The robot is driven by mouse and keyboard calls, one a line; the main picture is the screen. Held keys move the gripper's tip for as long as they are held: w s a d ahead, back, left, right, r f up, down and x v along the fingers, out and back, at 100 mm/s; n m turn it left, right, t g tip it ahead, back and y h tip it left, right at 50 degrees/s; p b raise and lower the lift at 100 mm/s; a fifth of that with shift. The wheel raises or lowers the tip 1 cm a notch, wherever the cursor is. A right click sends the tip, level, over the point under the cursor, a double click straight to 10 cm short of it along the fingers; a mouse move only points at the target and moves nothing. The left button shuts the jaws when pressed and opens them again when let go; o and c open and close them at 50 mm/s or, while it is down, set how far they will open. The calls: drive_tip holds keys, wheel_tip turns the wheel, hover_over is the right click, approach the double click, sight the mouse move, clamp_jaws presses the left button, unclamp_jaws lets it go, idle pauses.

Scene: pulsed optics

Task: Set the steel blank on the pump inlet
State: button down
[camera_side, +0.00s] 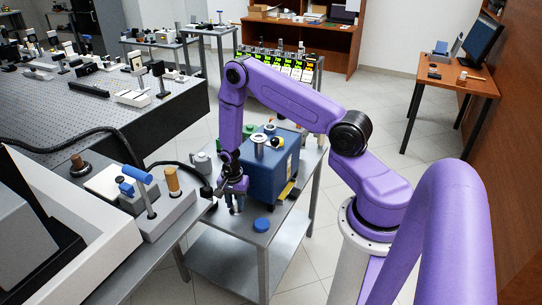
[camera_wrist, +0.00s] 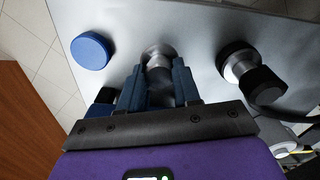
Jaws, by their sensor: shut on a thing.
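My gripper (camera_side: 236,205) is low over the front of the grey cart, just left of the blue pump (camera_side: 285,160). In the wrist view its two blue fingers (camera_wrist: 158,88) are closed on a round, shiny steel piece (camera_wrist: 158,54), which looks like the steel blank. The fingers partly hide it, and I cannot tell whether it still touches the cart top. The pump has a steel flanged port (camera_side: 258,141) on top, which looks like the inlet, beside a second steel fitting (camera_side: 276,143). The pump is not in the wrist view.
A blue cap (camera_side: 262,225) lies on the cart top (camera_side: 243,238); it also shows in the wrist view (camera_wrist: 91,51). A steel fitting with a black end and hose (camera_wrist: 240,66) is right of my fingers there. A bench with instruments (camera_side: 160,215) stands close at left.

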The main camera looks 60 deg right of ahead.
drive_tip(key=shift+r, duration=2.55)
drive_tip(key=shift+r, duration=0.1)
wheel_tip(320, 180, up, 32)
drive_tip(key=r, duration=0.1)
hover_over(259, 137)
wheel_tip(259, 137, down, 5)
drive_tip(key=shift+f, duration=0.45)
drive_tip(key=shift+f, duration=2.8)
drive_tip(key=shift+f, duration=1.15)
